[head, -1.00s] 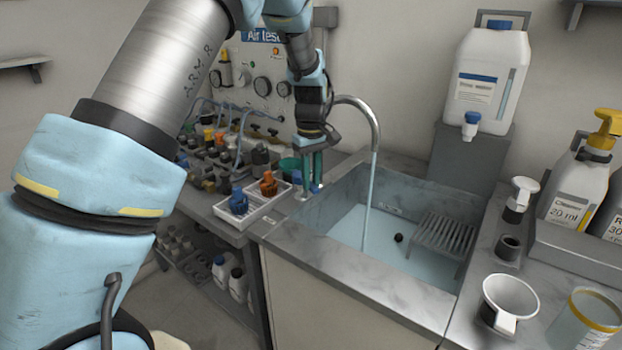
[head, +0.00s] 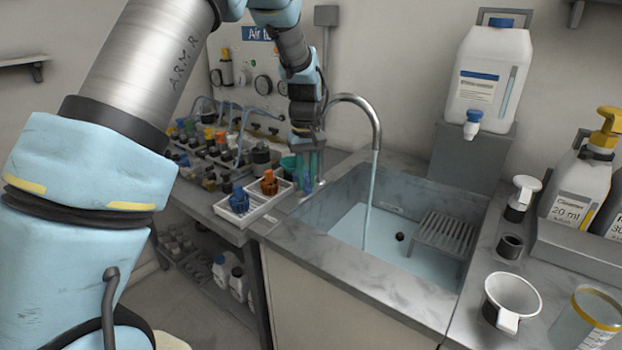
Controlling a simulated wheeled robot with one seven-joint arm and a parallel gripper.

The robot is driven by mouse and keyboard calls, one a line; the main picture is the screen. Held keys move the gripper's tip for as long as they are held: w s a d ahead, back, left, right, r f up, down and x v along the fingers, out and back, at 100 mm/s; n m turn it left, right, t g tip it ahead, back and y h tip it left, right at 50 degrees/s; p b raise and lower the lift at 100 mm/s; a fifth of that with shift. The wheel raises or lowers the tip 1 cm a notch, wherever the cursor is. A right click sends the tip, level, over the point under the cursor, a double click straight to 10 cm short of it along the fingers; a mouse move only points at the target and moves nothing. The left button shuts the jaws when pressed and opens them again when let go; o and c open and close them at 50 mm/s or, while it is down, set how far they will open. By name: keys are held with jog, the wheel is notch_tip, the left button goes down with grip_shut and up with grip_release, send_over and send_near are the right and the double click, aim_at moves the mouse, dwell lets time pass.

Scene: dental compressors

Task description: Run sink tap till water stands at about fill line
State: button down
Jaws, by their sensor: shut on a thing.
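The sink (head: 330,226) is set in the grey counter. Its curved metal tap (head: 377,118) runs, and a stream of water (head: 368,195) falls into the basin. Pale blue water (head: 385,250) covers the basin floor. A small label (head: 396,210) shows on the far inner wall; I cannot read it or tell the water's height against a fill line. A dark round thing (head: 400,236) shows in the basin. My gripper (head: 311,178) is at the sink's left back corner, by the tap's base. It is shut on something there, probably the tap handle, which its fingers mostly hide.
A slatted grey rack (head: 446,236) is in the sink's right side. A white jug (head: 488,80) stands behind it. A white cup (head: 511,300) and pump bottle (head: 578,190) are on the right counter.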

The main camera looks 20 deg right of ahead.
jog(key=shift+w+a+m, duration=0.2)
jog(key=shift+a+m, duration=0.4)
jog(key=shift+m, duration=0.7)
jog(key=c, duration=0.8)
grip_release()
jog(key=shift+o, duration=0.2)
jog(key=shift+r, duration=0.1)
notch_tip(320, 180, up, 11)
jog(key=b, duration=0.2)
jog(key=shift+f, duration=0.2)
